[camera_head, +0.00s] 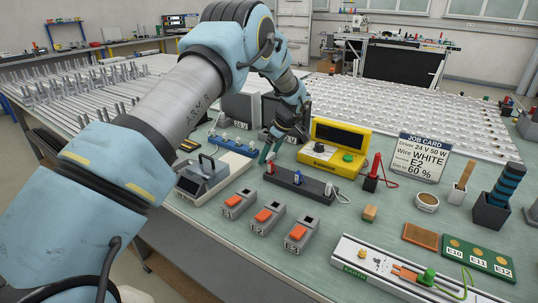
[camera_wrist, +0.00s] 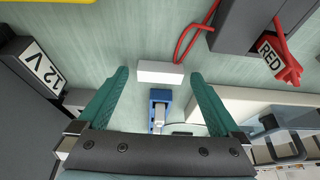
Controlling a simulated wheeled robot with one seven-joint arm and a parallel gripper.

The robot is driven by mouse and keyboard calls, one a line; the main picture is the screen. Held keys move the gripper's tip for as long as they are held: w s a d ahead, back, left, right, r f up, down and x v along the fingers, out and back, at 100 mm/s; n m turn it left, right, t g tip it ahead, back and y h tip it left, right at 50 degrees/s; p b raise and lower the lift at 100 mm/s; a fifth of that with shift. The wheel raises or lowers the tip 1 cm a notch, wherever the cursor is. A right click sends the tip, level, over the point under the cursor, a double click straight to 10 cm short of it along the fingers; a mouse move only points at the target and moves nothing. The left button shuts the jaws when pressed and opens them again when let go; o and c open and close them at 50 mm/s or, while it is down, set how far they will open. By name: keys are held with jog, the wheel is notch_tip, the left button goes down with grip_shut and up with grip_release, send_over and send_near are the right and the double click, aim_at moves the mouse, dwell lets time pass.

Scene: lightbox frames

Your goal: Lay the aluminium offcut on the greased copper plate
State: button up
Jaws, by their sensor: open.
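The copper plate (camera_head: 421,236) lies flat on the bench at the right in the head view, beside the green board. Any grease on it is too small to make out. My gripper (camera_head: 268,153) is over the middle of the bench, far left of and behind the plate. In the wrist view my gripper (camera_wrist: 157,74) is open, with its two green fingers apart. A pale rectangular block (camera_wrist: 160,72) shows between the fingertips, with no clear contact; it looks like the aluminium offcut, though I cannot be certain. I cannot pick it out in the head view.
A yellow instrument (camera_head: 335,145) and a dark strip with plugs (camera_head: 300,186) stand near my gripper. Three grey boxes with orange switches (camera_head: 268,216) are in front. The green board (camera_head: 478,257), a wooden block (camera_head: 370,213) and a round tin (camera_head: 427,201) are right. A RED-labelled connector (camera_wrist: 280,62) is close by.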

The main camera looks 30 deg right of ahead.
jog(key=shift+c, duration=0.3)
jog(key=c, duration=1.4)
